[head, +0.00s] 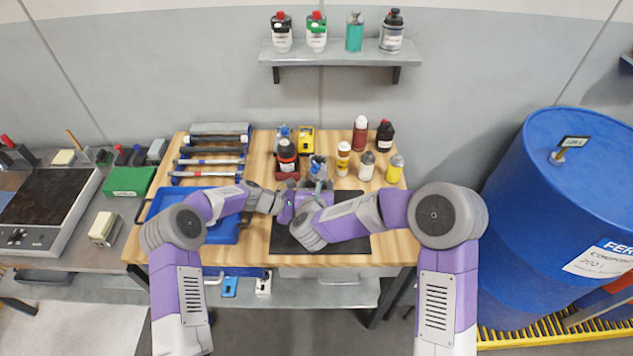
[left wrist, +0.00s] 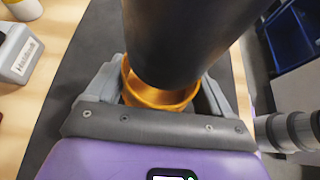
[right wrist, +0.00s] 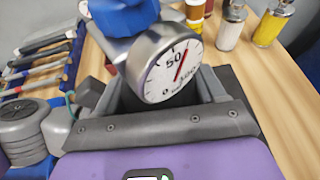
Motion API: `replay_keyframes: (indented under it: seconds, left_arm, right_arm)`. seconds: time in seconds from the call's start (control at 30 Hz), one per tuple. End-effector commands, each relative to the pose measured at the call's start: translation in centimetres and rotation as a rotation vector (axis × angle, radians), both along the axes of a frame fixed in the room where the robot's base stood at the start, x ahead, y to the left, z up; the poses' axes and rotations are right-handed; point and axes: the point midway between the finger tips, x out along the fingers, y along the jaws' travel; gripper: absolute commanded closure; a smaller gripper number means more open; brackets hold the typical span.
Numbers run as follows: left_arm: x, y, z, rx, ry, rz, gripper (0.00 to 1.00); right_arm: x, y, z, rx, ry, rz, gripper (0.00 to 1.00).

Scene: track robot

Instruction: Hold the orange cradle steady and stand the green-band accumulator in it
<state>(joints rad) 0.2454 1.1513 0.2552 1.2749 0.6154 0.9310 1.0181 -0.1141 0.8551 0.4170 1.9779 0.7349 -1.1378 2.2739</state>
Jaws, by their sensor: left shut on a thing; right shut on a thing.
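The orange cradle (left wrist: 162,96) is a ring-shaped holder between the fingers of my left gripper (left wrist: 158,104), which is shut on it over the dark mat. The accumulator (left wrist: 185,40) is a dark cylinder whose lower end is at the cradle's ring; I cannot tell how deep it sits inside. My right gripper (right wrist: 160,98) is shut on the accumulator, whose top shows a round gauge (right wrist: 172,70) and a blue part (right wrist: 125,18). No green band shows on it; my grippers hide much of both things in the head view.
The dark mat (head: 350,244) lies on the wooden bench. A blue tray (head: 224,232) and several hammers (head: 208,162) are at its left. Several bottles (head: 366,166) stand at the back right. A wall shelf (head: 340,56) holds more bottles. A large blue drum (head: 540,230) stands right.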

Motion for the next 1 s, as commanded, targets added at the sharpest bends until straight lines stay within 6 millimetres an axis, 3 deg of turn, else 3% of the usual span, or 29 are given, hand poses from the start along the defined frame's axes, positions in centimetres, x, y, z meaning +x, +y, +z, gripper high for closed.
replay_keyframes:
  seconds: [0.33, 1.0]
  left_arm:
    - [0.0, 0.1, -0.1, 0.002, 0.000, 0.001, 0.55]
    - [0.0, 0.1, -0.1, 0.002, 0.000, 0.000, 0.55]
  right_arm:
    - [0.1, 0.0, -0.1, 0.000, -0.005, 0.001, 0.90]
    - [0.1, 0.0, -4.5, 0.000, -0.004, 0.000, 0.90]
